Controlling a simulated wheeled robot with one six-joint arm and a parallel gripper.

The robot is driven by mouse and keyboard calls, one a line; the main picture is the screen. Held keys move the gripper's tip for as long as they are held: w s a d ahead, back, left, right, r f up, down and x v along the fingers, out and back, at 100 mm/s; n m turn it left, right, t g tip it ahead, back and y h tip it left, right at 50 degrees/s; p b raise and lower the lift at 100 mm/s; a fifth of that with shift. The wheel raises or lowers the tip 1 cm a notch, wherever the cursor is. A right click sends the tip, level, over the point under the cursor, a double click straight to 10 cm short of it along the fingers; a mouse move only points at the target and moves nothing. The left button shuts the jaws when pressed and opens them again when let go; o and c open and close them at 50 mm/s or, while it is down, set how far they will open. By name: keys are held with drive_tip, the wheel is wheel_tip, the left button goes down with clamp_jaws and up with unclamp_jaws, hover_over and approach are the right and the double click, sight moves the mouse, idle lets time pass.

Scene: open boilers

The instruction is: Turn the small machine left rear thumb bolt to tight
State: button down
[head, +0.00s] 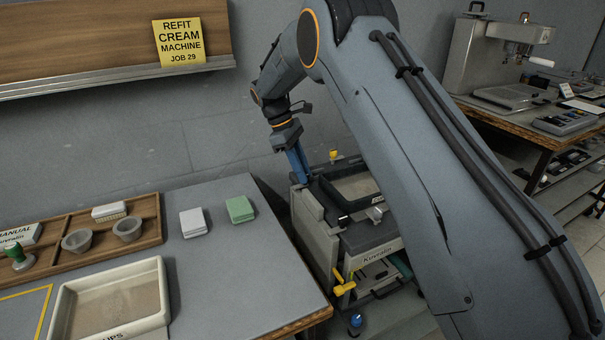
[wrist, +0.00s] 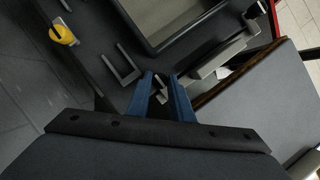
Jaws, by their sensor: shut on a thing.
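The small machine (head: 368,238), a grey unit with a "Kuvralin" label, stands low beyond the table's right end. My gripper (head: 303,180), with blue fingers, points down at the machine's left rear corner. In the wrist view, the two blue fingers of my gripper (wrist: 162,78) close around a small grey metal piece, which I take for the left rear thumb bolt (wrist: 160,92). The fingers hide most of it, and I cannot tell how tight it is. A yellow knob (head: 333,155) stands at the machine's rear; a yellow knob also shows in the wrist view (wrist: 62,34).
The machine's open tray (wrist: 175,20) lies close to the fingers, beside upright grey brackets (wrist: 121,66). A yellow lever (head: 343,287) sticks out at its front left. The grey table (head: 240,270) holds a wooden tray, pads and a sand-coloured basin. A wall stands behind.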

idle(0.4)
drive_tip(key=c, duration=1.9)
unclamp_jaws()
drive_tip(key=shift+o, duration=0.2)
drive_tip(key=b+v, duration=0.2)
drive_tip(key=v, duration=0.6)
drive_tip(key=shift+f, duration=0.1)
